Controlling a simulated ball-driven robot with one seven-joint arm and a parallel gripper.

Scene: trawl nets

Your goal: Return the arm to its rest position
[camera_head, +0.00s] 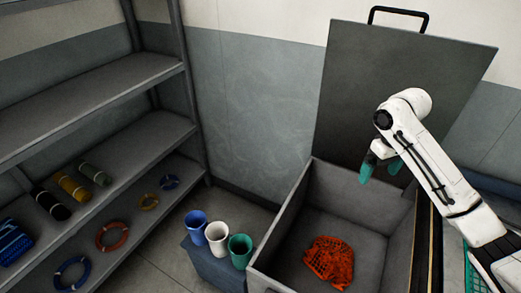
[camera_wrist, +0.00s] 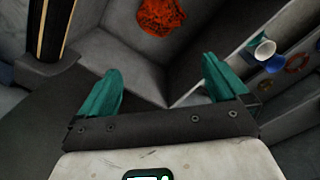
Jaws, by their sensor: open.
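My white arm reaches in from the right in the head view. My gripper (camera_head: 380,168) has teal fingers and hangs over the right back part of an open grey chest. In the wrist view my gripper (camera_wrist: 162,92) shows its two teal fingers wide apart with nothing between them. An orange net bundle (camera_head: 329,261) lies on the floor of the grey chest (camera_head: 282,222), below and apart from the gripper. The net bundle (camera_wrist: 160,16) also shows at the top of the wrist view.
The chest's raised lid (camera_head: 352,100) stands behind my arm. Blue, white (camera_head: 217,236) and green cups stand on a blue box left of the chest. A grey shelf (camera_head: 125,137) at the left holds rolls, rings and a folded blue net. A teal crate (camera_head: 474,275) is at the right.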

